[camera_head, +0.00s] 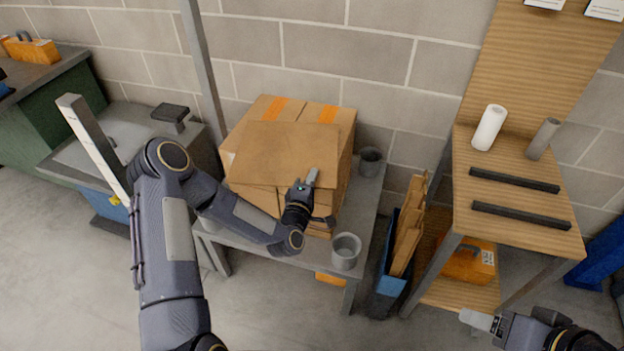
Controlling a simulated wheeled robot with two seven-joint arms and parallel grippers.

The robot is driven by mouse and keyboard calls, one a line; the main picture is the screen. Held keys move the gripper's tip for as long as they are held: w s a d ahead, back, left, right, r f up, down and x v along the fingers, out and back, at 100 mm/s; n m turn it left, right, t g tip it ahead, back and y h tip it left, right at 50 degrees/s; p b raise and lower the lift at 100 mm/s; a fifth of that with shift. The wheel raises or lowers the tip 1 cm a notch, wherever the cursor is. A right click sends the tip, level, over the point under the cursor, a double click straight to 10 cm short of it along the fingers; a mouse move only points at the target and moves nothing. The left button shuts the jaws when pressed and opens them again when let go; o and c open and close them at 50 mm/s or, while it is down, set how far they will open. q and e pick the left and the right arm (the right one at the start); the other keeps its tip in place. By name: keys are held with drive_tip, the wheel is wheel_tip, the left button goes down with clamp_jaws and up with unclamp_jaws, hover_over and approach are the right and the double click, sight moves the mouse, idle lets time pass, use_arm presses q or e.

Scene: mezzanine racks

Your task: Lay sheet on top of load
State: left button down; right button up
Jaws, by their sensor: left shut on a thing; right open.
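The load is a stack of cardboard boxes (338,120) with orange tape strips, standing on a grey table (363,210) against the block wall. A flat brown cardboard sheet (275,152) is over the top of the load, covering its front part; the rear part with the tape shows. Whether the sheet rests fully on the boxes I cannot tell. My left gripper (311,178) is shut at the sheet's front right corner. My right gripper (468,318) is open and empty at the bottom right, away from the load.
Grey cups stand on the table, one at the front right (346,250) and one at the back right (370,161). A blue bin (391,285) with upright cardboard pieces (409,228) stands beside it. A wooden bench (510,225) with a white roll (489,128) is at the right.

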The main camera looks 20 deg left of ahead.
use_arm(q)
drive_tip(key=shift+f, duration=0.25)
drive_tip(key=shift+f, duration=0.15)
drive_tip(key=c, duration=1.6)
unclamp_jaws()
